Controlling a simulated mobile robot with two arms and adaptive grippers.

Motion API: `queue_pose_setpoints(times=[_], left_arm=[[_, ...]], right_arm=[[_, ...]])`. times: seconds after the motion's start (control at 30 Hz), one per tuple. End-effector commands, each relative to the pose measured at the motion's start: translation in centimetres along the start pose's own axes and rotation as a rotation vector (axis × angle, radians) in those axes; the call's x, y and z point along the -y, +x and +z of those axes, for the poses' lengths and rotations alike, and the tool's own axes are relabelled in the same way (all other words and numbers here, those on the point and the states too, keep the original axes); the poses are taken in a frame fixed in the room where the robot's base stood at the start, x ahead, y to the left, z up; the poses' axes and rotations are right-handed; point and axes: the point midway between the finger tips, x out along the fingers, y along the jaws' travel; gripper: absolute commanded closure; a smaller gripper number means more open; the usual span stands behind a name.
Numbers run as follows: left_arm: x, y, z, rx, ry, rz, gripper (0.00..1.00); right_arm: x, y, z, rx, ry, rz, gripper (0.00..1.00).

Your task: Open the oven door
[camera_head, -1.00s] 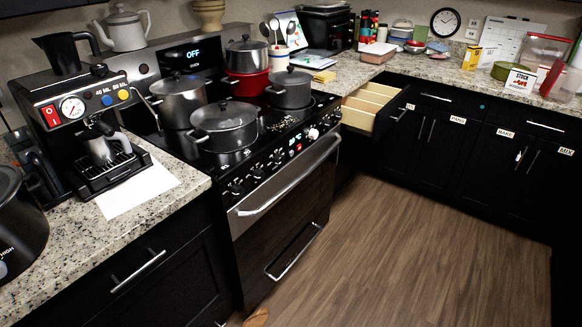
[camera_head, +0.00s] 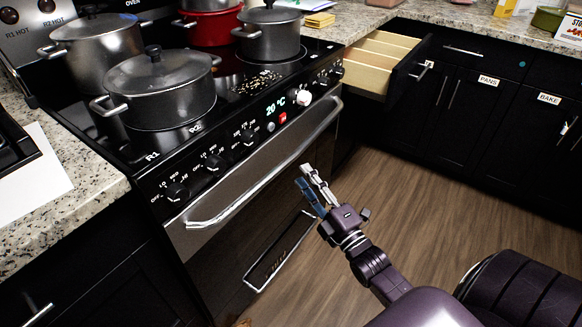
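The oven door (camera_head: 240,245) is the dark front of the stove, and it is shut. Its long silver handle (camera_head: 268,165) runs along the top of the door, below the knobs. My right gripper (camera_head: 308,176) is in front of the door, to the right of and below the handle's middle, its fingers pointing up at the stove. Its two fingers are close to each other and nothing shows between them; I cannot tell whether a gap remains. It appears apart from the handle. My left gripper is not in view.
Several pots, including a grey pot (camera_head: 160,88) and a red pot (camera_head: 212,28), stand on the stove top. A pulled-out drawer (camera_head: 384,62) juts out right of the stove. The wooden floor (camera_head: 420,200) is clear.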

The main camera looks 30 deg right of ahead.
Motion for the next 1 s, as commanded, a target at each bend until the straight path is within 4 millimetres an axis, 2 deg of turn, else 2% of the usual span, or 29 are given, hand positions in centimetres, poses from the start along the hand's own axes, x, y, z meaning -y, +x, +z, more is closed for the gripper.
queue_pose_setpoints(times=[0.13,0.4,0.6,1.0], left_arm=[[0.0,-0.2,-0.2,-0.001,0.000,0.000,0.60],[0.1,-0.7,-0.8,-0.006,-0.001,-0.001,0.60],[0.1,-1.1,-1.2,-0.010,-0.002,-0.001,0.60],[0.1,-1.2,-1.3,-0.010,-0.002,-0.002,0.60]], right_arm=[[-1.0,1.3,-0.1,-0.006,-0.021,0.025,0.67],[-1.0,5.3,-0.1,-0.005,-0.019,0.022,0.67],[-0.9,7.3,-0.1,-0.004,-0.017,0.019,0.67],[-0.8,7.9,-0.1,-0.004,-0.017,0.017,0.68]])
